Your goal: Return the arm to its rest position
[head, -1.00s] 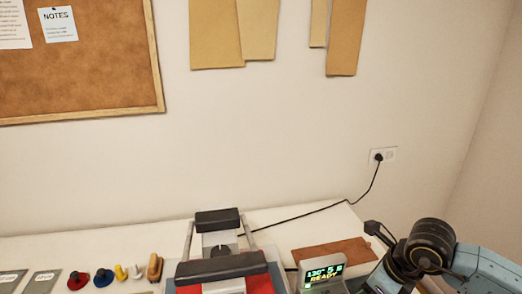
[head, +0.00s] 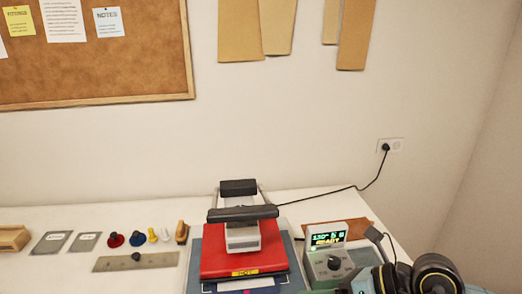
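My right arm (head: 435,275) shows at the lower right corner of the head view, beside the control box. Its gripper cannot be made out there. My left arm and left gripper are out of view. A heat press (head: 245,256) with a red top plate marked HOT and dark handle bars stands on the white table (head: 70,270). The control box (head: 330,262) to its right has a lit screen reading READY and a dark knob.
A metal ruler (head: 160,261), several coloured knobs (head: 116,239), grey plates (head: 52,242) and a wooden block (head: 12,238) lie left of the press. A brown mat (head: 358,230) lies behind the control box. A black cable (head: 340,189) runs to the wall socket (head: 391,145).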

